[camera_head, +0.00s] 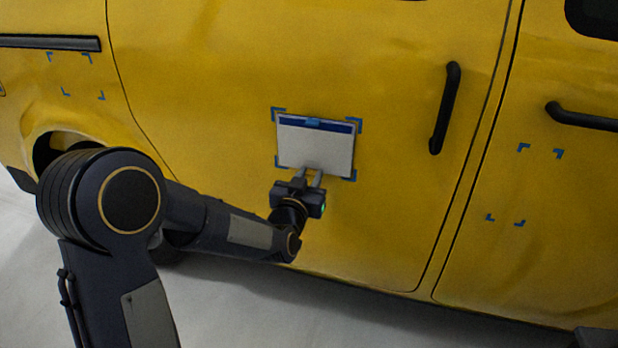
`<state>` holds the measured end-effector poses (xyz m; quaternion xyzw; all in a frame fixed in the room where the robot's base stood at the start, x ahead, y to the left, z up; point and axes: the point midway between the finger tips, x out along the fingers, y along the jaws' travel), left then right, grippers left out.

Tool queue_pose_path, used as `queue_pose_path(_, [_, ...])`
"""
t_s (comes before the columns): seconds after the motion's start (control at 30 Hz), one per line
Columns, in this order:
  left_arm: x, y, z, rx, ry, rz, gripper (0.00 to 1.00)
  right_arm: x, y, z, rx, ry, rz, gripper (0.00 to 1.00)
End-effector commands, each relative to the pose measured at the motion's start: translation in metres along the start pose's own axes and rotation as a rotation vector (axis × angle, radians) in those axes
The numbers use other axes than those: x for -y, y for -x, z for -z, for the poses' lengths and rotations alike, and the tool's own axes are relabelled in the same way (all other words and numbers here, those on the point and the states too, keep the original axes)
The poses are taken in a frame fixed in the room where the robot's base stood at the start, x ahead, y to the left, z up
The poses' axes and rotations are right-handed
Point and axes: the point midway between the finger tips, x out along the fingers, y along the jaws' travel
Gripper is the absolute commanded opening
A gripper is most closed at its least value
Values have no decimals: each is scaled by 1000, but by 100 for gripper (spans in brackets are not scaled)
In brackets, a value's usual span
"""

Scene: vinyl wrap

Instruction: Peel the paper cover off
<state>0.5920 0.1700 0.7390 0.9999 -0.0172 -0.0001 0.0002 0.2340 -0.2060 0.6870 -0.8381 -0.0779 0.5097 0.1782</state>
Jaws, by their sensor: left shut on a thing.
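A white rectangular sheet, the paper cover (318,146), lies against the yellow van door inside blue corner marks. A dark blue band (338,126) runs along its top edge, with a small lighter blue piece (313,121) at the middle of the top. My left gripper (312,177) is at the sheet's lower edge, with its fingers pointing up and shut on the paper cover. The exact grip is small and partly hidden by the fingers.
The yellow van side (210,80) fills the view. A black vertical handle (445,107) sticks out to the right of the sheet, and another handle (582,117) is at the far right. Empty blue corner marks (524,148) are on the right panel. The floor (250,315) is pale.

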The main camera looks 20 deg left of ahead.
Motion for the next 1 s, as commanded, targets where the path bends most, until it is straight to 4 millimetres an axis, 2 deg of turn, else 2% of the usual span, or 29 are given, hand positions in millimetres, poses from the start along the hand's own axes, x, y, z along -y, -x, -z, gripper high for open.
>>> queue_pose_path(0.03, [0, 0, 0, 0, 0, 0, 7, 0, 0, 0, 0, 0, 0, 92])
queue_pose_path(0.1, [0, 0, 0, 0, 0, 0, 0, 0, 0, 0, 0, 0, 0, 92])
queue_pose_path(1.0, [0, 11, 0, -1, 0, 0, 0, -2, -4, -2, 0, 0, 0, 92])
